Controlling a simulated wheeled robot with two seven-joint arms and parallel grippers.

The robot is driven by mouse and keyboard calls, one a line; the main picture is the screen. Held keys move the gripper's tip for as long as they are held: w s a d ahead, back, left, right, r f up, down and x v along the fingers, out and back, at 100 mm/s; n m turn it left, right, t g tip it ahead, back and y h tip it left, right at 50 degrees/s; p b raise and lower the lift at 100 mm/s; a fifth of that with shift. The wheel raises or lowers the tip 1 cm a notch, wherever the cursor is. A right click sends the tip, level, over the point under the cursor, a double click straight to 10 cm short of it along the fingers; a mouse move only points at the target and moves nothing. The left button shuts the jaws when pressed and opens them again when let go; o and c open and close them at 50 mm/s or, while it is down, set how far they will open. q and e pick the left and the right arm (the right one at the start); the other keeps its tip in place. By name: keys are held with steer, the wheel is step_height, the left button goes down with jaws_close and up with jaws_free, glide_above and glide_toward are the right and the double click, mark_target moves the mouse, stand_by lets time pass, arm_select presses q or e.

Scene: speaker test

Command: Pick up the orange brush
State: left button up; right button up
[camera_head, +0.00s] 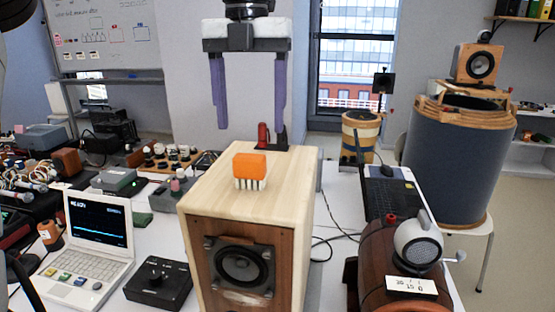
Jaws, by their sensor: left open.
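The orange brush (250,166) stands on top of a wooden speaker box (205,200) in the middle of the view, its pale bristles pointing down. My left gripper (249,125) hangs from the top of the view with its two purple fingers spread wide apart. It is open and empty. In the picture its fingertips are above the brush, one to each side, with a clear gap to it. How far the gripper is from the brush in depth is hard to tell. My right gripper is not in view.
A white laptop (98,235) and a black control box (158,283) stand left of the speaker. A brown barrel-shaped thing (385,265) with a grey round device (418,240) stands at the right. A small red object (263,135) is behind the brush.

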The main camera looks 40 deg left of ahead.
mark_target(249, 156)
arm_select(q)
steer(key=f, duration=0.1)
steer(key=s+f, duration=0.1)
steer(key=f, duration=0.1)
steer(key=shift+s+f, duration=0.25)
steer(key=shift+w+f, duration=0.1)
steer(key=shift+f, duration=0.2)
steer(key=shift+w+d+f, duration=0.1)
steer(key=shift+f, duration=1.25)
steer(key=shift+w+f, duration=0.1)
steer(key=shift+f, duration=1.2)
steer(key=c, duration=1.1)
step_height(249, 156, up, 10)
steer(key=shift+r+p, duration=0.1)
steer(key=shift+p, duration=0.2)
steer(key=shift+c, duration=0.2)
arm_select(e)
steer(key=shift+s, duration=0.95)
